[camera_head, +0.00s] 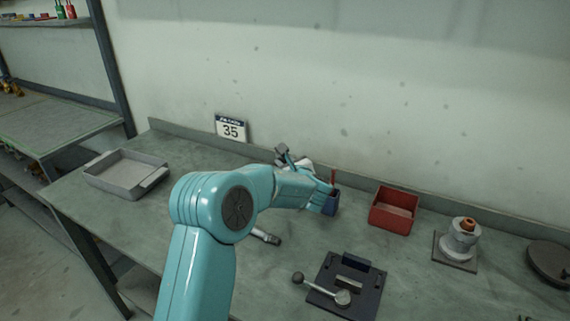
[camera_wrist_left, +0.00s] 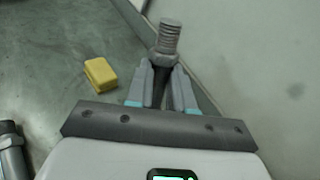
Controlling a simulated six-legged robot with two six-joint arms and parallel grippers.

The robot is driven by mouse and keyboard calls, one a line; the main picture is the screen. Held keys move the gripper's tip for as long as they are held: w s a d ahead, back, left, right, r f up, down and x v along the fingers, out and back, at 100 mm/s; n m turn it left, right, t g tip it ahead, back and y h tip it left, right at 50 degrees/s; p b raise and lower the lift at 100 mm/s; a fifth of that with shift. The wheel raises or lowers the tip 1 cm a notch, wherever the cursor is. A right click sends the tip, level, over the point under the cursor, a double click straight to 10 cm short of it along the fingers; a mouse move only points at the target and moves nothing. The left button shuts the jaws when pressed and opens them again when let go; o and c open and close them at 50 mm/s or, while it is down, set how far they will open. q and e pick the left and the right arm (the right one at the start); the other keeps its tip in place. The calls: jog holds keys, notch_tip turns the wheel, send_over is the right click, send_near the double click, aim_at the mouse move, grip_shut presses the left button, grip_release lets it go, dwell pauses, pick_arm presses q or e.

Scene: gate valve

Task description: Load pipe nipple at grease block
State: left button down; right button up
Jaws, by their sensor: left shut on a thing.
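My left gripper (camera_head: 285,157) is over the back of the bench near the wall, partly hidden by my own arm. In the left wrist view the gripper (camera_wrist_left: 160,88) is shut on a grey threaded piece with a hex collar, which looks like the pipe nipple (camera_wrist_left: 167,42). Its threaded end points away from the gripper, past the fingertips. I cannot tell for sure which thing is the grease block. A dark blue holder (camera_head: 331,202) with a red stick stands beside my wrist. My right gripper is not in view.
A yellow block (camera_wrist_left: 100,74) lies on the bench. A grey tray (camera_head: 127,175) is at left. To the right are a red bin (camera_head: 394,208), a flanged grey fitting (camera_head: 460,243), a dark round disc (camera_head: 550,260) and a dark fixture with a lever (camera_head: 346,279).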

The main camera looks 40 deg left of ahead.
pick_arm(q)
jog(key=shift+w+a, duration=0.1)
jog(key=shift+f, duration=0.1)
jog(key=shift+f, duration=0.1)
jog(key=shift+f+b, duration=0.4)
jog(key=shift+b, duration=0.25)
dwell(0.7)
notch_tip(320, 180, up, 7)
jog(key=p, duration=0.4)
dwell(0.4)
dwell(0.6)
